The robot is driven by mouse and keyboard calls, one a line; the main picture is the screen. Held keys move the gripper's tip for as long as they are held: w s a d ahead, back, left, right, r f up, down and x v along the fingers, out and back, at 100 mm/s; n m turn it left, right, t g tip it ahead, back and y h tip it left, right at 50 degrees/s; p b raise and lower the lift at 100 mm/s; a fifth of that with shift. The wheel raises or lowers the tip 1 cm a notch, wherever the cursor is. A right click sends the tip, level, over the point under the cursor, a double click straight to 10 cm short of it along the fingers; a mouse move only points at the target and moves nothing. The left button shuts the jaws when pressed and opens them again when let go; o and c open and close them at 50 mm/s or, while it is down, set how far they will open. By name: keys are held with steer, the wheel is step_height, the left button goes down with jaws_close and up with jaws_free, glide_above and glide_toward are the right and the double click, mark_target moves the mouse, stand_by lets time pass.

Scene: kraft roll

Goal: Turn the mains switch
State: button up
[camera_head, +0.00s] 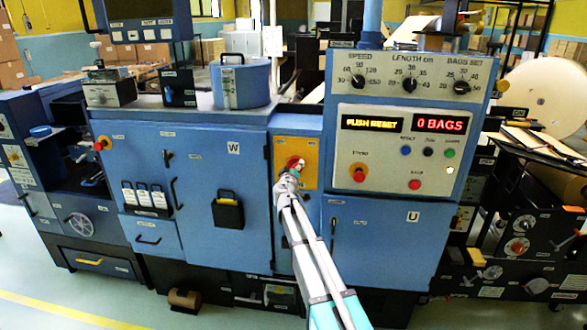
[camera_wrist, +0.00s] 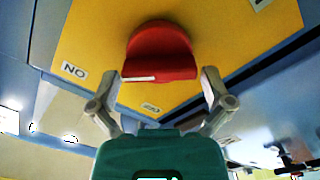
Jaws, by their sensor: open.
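The mains switch is a red rotary knob (camera_wrist: 160,52) on a yellow plate (camera_wrist: 95,35), seen close up in the wrist view. A white line marks the knob's lower edge, and a label reading "ON" appears upside down on the plate. In the head view the red knob (camera_head: 295,163) sits on the yellow plate (camera_head: 310,150) at the machine's middle, partly covered by my arm. My gripper (camera_wrist: 160,90) is open, with one finger to each side of the knob's lower edge. I cannot tell whether either finger touches the knob. It also shows in the head view (camera_head: 289,176).
A control panel (camera_head: 405,150) with dials, displays reading "PUSH RESET" and "0 BAGS", and several buttons is right of the plate. A blue cabinet door marked W (camera_head: 225,190) is to the left. A door marked U (camera_head: 375,245) is below right.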

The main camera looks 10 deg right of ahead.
steer(key=v, duration=1.1)
steer(key=shift+d, duration=0.1)
steer(key=s+d+f+m+g+h+p, duration=0.1)
steer(key=s+d+f+m+g+p, duration=0.15)
steer(key=s+d+g, duration=0.35)
steer(key=s+d+f+m+g+h+p, duration=0.1)
steer(key=s+d+f+m+g+p, duration=0.2)
steer(key=s, duration=0.5)
steer(key=s+a+f+g+y, duration=0.1)
steer(key=s+g+y, duration=0.1)
steer(key=s, duration=0.4)
steer(key=s+a+f+g+y+p, duration=0.1)
steer(key=s+a+f+g+y, duration=0.1)
steer(key=s, duration=0.5)
steer(key=s+a+f+g+y+p, duration=0.1)
steer(key=s+a+f+g+y, duration=0.1)
steer(key=s, duration=0.4)
steer(key=shift+s+g+y, duration=0.35)
steer(key=shift+g+y, duration=0.45)
steer(key=shift+g, duration=0.3)
steer(key=shift+a+f, duration=0.1)
